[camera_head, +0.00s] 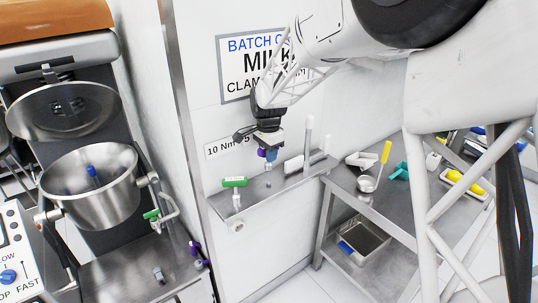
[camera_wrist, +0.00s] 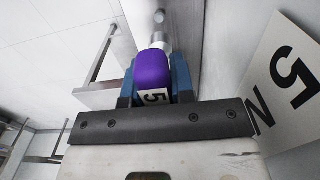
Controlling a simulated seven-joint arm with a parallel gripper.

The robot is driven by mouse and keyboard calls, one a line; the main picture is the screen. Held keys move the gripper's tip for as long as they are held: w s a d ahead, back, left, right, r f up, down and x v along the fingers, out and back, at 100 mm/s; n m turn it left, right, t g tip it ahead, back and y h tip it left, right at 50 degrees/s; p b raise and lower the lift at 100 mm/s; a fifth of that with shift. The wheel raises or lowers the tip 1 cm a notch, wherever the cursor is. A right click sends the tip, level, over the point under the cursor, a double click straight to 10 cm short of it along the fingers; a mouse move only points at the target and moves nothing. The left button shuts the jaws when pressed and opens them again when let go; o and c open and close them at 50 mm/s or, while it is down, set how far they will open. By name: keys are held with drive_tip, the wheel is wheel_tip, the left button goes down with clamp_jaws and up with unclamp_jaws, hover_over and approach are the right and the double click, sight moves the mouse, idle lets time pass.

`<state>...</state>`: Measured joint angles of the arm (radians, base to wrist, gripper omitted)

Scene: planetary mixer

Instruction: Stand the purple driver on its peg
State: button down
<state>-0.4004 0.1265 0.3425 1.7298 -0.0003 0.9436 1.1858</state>
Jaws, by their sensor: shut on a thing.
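My gripper (camera_head: 268,151) hangs over the steel wall shelf, pointing down. It is shut on the purple driver (camera_head: 261,152). In the wrist view, the driver's purple handle (camera_wrist: 152,70) sits between the blue fingers (camera_wrist: 153,82), with a label marked 5 on it. A pale metal shank (camera_wrist: 158,41) extends beyond the handle. The head view shows the driver above the shelf, its lower end hard to make out. I cannot tell which fixture is the purple driver's peg.
The shelf (camera_head: 262,190) carries a green-handled tool (camera_head: 234,182) at left and a tall white post (camera_head: 308,135) at right. The sign wall is close behind. A bench with a yellow-handled tool (camera_head: 385,152) stands right; the mixer bowl (camera_head: 105,205) stands left.

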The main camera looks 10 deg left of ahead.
sight(268, 165)
drive_tip(key=shift+f, duration=2.45)
drive_tip(key=shift+f, duration=1.05)
idle(0.7)
drive_tip(key=c, duration=0.9)
unclamp_jaws()
drive_tip(key=shift+r, duration=0.1)
drive_tip(key=shift+r, duration=3.85)
